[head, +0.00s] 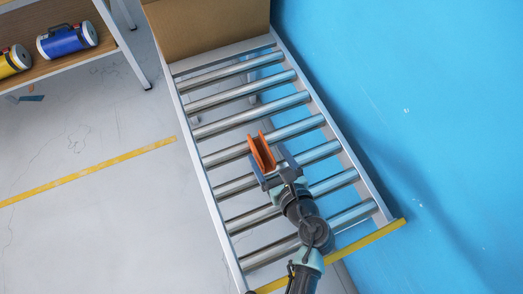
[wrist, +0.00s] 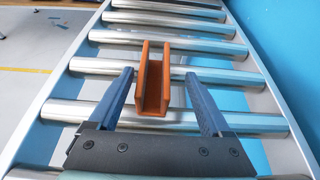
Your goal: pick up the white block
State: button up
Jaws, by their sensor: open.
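No white block shows in either view. An orange U-shaped channel (head: 262,152) lies on the rollers of the conveyor; its open side faces up in the wrist view (wrist: 153,101). My gripper (head: 273,162) is open above the rollers at the channel. In the wrist view my gripper (wrist: 159,74) has one dark finger on each side of the channel, with a gap on both sides. Neither finger touches it there. I cannot tell how far the fingertips are above the channel's base.
The roller conveyor (head: 189,131) has metal side rails and a yellow end bar (head: 368,240). A cardboard box (head: 210,25) stands at its far end. A blue wall (head: 430,120) runs along the right. A shelf at left holds blue (head: 66,41) and yellow (head: 12,62) cylinders.

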aim_at(257, 145)
jog(key=shift+a+r+x, duration=0.15)
jog(key=shift+x, duration=0.85)
jog(key=shift+a+r+x, duration=0.1)
jog(key=shift+x, duration=0.9)
jog(key=shift+a+r+x, duration=0.15)
jog(key=shift+x, duration=0.85)
grip_shut()
